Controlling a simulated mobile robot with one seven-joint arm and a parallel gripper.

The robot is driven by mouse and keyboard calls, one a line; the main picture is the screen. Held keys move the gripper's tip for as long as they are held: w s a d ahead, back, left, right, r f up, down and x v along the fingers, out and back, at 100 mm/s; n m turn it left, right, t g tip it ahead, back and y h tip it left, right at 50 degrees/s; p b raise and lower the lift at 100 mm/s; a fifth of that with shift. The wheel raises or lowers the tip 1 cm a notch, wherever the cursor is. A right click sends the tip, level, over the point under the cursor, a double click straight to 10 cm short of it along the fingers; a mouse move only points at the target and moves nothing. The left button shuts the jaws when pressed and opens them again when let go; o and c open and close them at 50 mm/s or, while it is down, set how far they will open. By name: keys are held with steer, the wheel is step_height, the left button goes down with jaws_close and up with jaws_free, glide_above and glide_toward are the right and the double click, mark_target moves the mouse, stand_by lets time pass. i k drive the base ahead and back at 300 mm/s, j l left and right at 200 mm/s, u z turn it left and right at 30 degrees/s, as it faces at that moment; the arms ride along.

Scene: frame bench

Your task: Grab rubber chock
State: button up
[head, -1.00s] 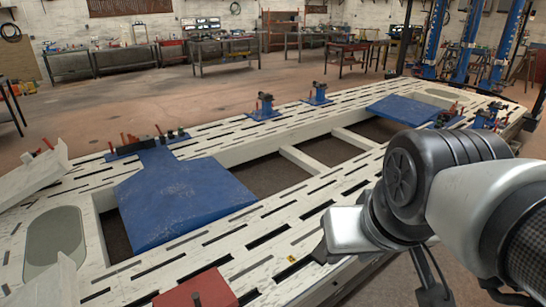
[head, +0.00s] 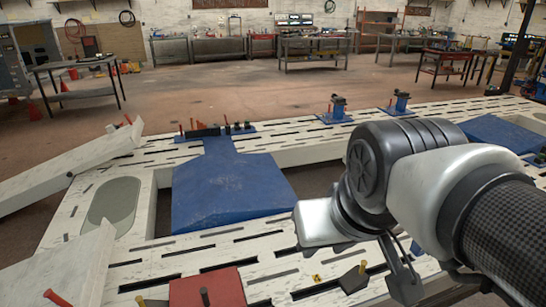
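A small dark wedge-like block (head: 353,279) lies on the white slotted frame bench (head: 230,253) near the bottom of the head view. It may be the rubber chock; I cannot tell for sure. A yellow-tipped pin shows at its upper edge. My gripper (head: 402,282) hangs below my arm, just right of the dark block and seemingly apart from it. Its fingers are mostly hidden and dark, so their opening does not show clearly.
A red block (head: 208,289) with pins sits left of the dark block. A blue plate (head: 230,190) spans an opening in the bench. White ramps (head: 95,165) are at left. Blue clamps (head: 337,108) stand on the far rail. Open floor lies beyond, before the workbenches.

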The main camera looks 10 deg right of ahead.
mark_target(354, 281)
steer(key=i+l+u, duration=0.1)
steer(key=l, duration=0.45)
steer(key=i+l+u, duration=0.15)
steer(key=l, duration=0.4)
steer(key=i+l, duration=0.1)
steer(key=l, duration=0.85)
steer(key=i+l, duration=0.15)
steer(key=l, duration=0.35)
